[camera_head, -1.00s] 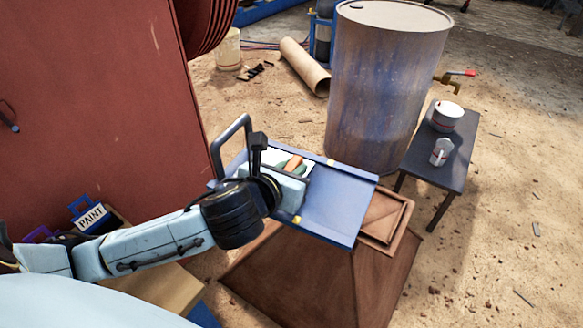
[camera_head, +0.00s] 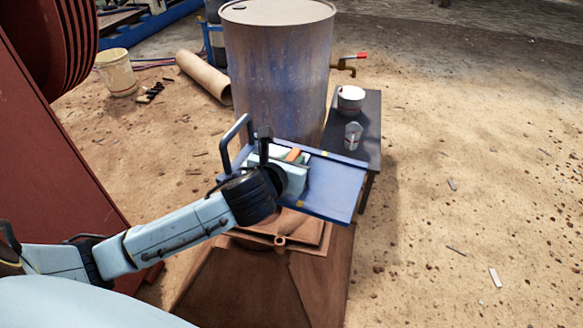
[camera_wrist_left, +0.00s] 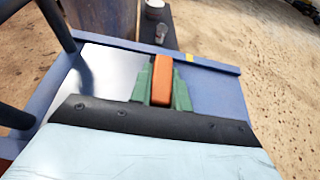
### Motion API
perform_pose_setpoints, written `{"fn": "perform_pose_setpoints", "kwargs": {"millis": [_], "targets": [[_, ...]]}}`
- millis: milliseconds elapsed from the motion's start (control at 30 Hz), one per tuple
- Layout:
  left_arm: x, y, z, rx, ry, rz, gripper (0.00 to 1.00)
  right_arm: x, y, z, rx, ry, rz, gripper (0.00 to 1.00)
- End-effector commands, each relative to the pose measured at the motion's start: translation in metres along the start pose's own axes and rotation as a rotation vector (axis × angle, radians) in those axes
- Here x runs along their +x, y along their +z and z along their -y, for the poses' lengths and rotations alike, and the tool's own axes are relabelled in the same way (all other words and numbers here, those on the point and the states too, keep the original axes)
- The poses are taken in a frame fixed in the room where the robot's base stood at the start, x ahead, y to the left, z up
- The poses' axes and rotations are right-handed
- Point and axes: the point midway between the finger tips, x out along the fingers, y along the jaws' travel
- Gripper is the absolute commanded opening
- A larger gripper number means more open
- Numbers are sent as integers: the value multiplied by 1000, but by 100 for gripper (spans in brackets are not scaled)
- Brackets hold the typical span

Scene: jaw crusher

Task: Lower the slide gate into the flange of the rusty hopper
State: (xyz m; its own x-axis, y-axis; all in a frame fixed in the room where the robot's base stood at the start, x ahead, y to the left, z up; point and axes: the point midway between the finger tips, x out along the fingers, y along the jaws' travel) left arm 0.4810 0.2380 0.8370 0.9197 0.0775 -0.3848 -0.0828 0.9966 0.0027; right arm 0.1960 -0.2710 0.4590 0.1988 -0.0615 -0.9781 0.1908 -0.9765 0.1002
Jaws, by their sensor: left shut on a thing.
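The slide gate (camera_head: 335,189) is a flat blue-grey plate with raised edges, yellow marks and a looped handle at its left end. My left gripper (camera_head: 293,157) is shut on the slide gate, at an orange grip piece between green fingers, which also show in the left wrist view (camera_wrist_left: 162,82). The gate is held roughly flat above the rusty hopper (camera_head: 262,285). The hopper's square flange (camera_head: 310,238) lies below the gate and my wrist, which hide part of it. I cannot tell the exact gap between them. My right gripper is not in view.
A tall blue rusty drum (camera_head: 278,75) stands behind the gate. A dark small table (camera_head: 368,110) beside it carries a white tub (camera_head: 350,99) and a small can (camera_head: 353,135). A red machine panel (camera_head: 50,160) is at left. Sandy ground at right is mostly clear.

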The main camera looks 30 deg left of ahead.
Motion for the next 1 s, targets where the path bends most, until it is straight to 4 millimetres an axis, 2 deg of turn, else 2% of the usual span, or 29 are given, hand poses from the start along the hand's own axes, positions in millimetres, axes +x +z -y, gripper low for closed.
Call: {"fn": "perform_pose_setpoints", "kwargs": {"millis": [33, 200, 500, 733, 1000], "targets": [[16, -6, -7, -7, 15, 10, 0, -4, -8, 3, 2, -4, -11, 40], [59, -30, -29, -24, 54, 10, 0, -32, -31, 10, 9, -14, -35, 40], [121, -88, -70, -48, 111, 8, 0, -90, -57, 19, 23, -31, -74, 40], [146, -125, -90, -58, 132, 10, 0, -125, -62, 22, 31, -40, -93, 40], [154, -138, -98, -60, 138, 13, 0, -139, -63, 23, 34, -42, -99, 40]]}}
